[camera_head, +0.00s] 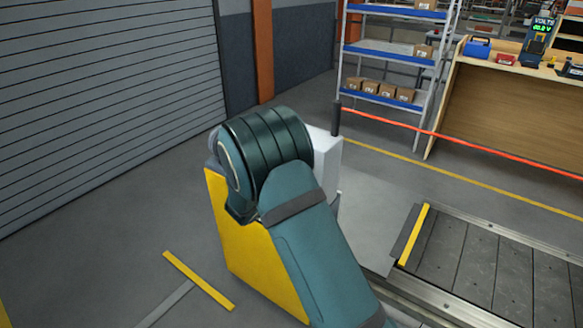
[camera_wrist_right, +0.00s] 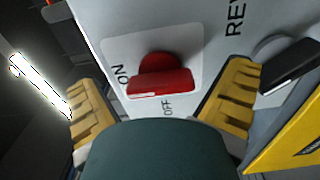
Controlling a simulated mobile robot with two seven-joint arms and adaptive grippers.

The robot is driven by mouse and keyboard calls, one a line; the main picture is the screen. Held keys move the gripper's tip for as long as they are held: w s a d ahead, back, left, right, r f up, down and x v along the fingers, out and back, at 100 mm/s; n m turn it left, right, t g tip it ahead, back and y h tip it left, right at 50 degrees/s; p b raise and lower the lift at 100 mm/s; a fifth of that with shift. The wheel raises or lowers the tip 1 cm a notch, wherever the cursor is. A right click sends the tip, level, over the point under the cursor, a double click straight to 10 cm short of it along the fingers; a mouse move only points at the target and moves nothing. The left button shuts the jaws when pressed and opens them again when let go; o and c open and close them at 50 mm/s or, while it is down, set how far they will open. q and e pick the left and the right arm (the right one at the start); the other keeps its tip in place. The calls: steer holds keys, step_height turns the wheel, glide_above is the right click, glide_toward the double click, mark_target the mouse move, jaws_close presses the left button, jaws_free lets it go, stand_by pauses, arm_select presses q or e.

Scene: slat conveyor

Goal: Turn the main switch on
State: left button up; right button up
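The red main switch (camera_wrist_right: 160,82) shows in the right wrist view on a pale plate. Its bar lies nearly level in the picture, with the ON label to its left and the OFF label below. My right gripper (camera_wrist_right: 164,88) is open, its two yellow fingers on either side of the switch with gaps to both. No finger visibly touches it. In the head view a teal arm link of mine hides the gripper and switch; part of a pale grey box (camera_head: 328,160) shows behind it. My left gripper is in neither view.
A black-handled selector (camera_wrist_right: 290,66) by the REV lettering sits close to the right finger. A yellow panel (camera_head: 245,250) stands beside the grey box. The slat conveyor (camera_head: 480,262) lies at right, a red rope (camera_head: 460,139) behind it. Open floor lies at left.

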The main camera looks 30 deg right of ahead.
steer(key=v, duration=1.2)
stand_by(0.3)
steer(key=s+a+f+g+y, duration=0.2)
steer(key=s+f+g+y, duration=0.3)
steer(key=s+f, duration=0.45)
steer(key=s+a+f+g+y, duration=0.2)
steer(key=s+f+g+y, duration=0.35)
steer(key=f, duration=0.75)
steer(key=s+a+f+m+t+y, duration=0.2)
steer(key=s+a+m+y, duration=0.1)
steer(key=a+y, duration=0.2)
steer(key=s+a+f+m+t+y, duration=0.2)
steer(key=a+f+m+t+y, duration=0.1)
steer(key=a+y, duration=0.2)
steer(key=shift+s+a, duration=0.4)
steer(key=shift+a, duration=0.9)
